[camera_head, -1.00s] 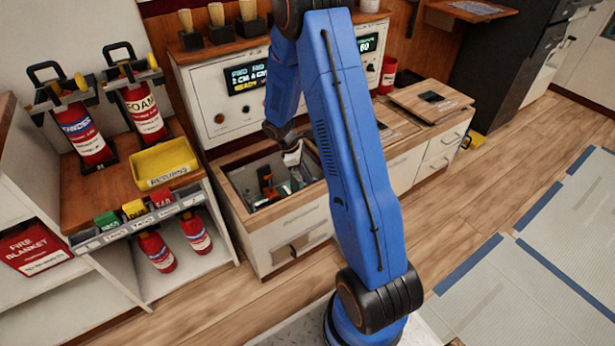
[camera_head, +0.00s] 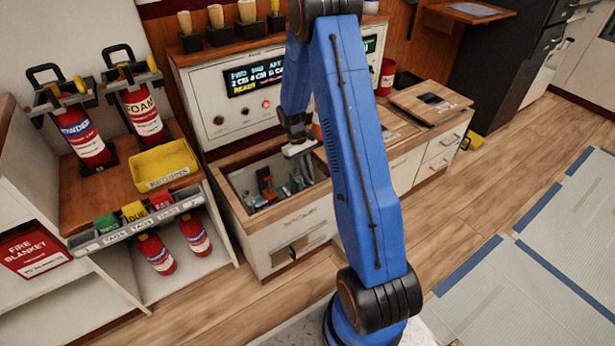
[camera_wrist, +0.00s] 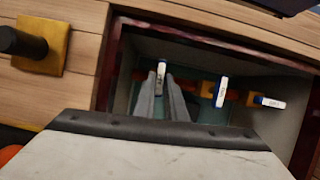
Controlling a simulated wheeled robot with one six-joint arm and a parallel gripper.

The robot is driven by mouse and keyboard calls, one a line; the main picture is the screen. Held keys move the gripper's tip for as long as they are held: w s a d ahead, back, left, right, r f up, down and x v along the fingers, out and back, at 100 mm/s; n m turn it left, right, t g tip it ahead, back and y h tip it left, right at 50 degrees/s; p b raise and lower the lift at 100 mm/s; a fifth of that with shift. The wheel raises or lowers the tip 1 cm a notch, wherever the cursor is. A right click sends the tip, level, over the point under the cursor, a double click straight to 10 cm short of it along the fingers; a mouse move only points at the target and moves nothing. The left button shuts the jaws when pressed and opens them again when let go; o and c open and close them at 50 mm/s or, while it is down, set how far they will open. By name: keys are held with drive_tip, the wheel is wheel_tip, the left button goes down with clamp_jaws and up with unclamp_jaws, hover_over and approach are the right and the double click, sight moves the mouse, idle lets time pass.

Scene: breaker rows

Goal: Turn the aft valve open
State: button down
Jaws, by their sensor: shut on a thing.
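Several white-tipped valve handles stand in a row in an open well (camera_head: 240,181) in the counter; their labels are too small to read. In the wrist view, my gripper (camera_wrist: 166,82) reaches into the well, its fingers close together on the handle (camera_wrist: 160,75) at the left end of the row. The middle handle (camera_wrist: 220,92) and the right handle (camera_wrist: 268,102) stand apart from it, with orange parts beneath. In the head view, my gripper is over the right part of the well, with an orange lever (camera_head: 266,183) to its left. The fingertips are partly hidden there.
A panel display (camera_head: 253,80) behind the well shows FWD, MID and AFT columns, with a lit red lamp (camera_head: 266,104) below. A yellow returns tray (camera_head: 164,165) and fire extinguishers (camera_head: 82,132) stand at left. The well's rims are close around my gripper.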

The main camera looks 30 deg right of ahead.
drive_tip(key=shift+m, duration=0.5)
drive_tip(key=c, duration=1.8)
unclamp_jaws()
drive_tip(key=shift+r, duration=0.1)
drive_tip(key=v, duration=1.7)
drive_tip(key=shift+d, duration=0.3)
drive_tip(key=shift+w+r, duration=0.1)
drive_tip(key=shift+r, duration=0.05)
